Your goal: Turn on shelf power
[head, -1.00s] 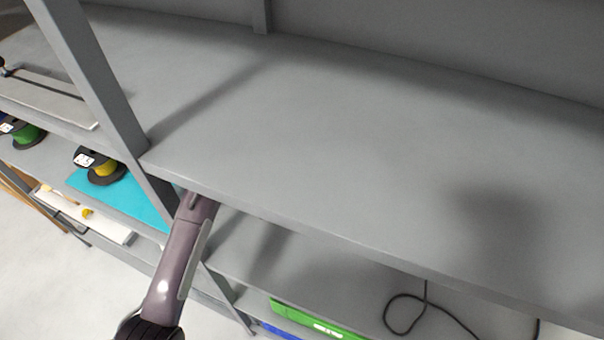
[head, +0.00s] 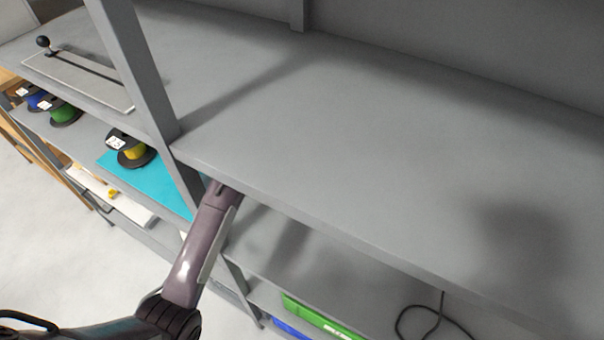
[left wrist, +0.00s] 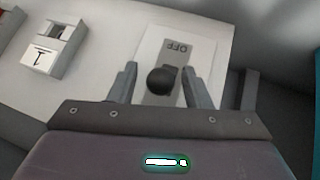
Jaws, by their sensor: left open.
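In the left wrist view a round black knob (left wrist: 160,82) sits on a grey strip on a white plate (left wrist: 201,48). The word OFF (left wrist: 178,47) reads upside down beyond the knob. My left gripper (left wrist: 160,69) is open, with one finger on each side of the knob. I cannot tell whether either finger touches it. In the head view my left arm reaches in under the front edge of the large grey shelf (head: 350,130), which hides the gripper and the switch. My right gripper is in neither view.
A small white block (left wrist: 46,50) labelled 1 stands left of the plate. In the head view, a slotted plate (head: 75,75) with a black ball knob, blue, green and yellow reels (head: 134,152), a green box (head: 318,318) and a black cable (head: 432,325) occupy the shelves. The large shelf top is bare.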

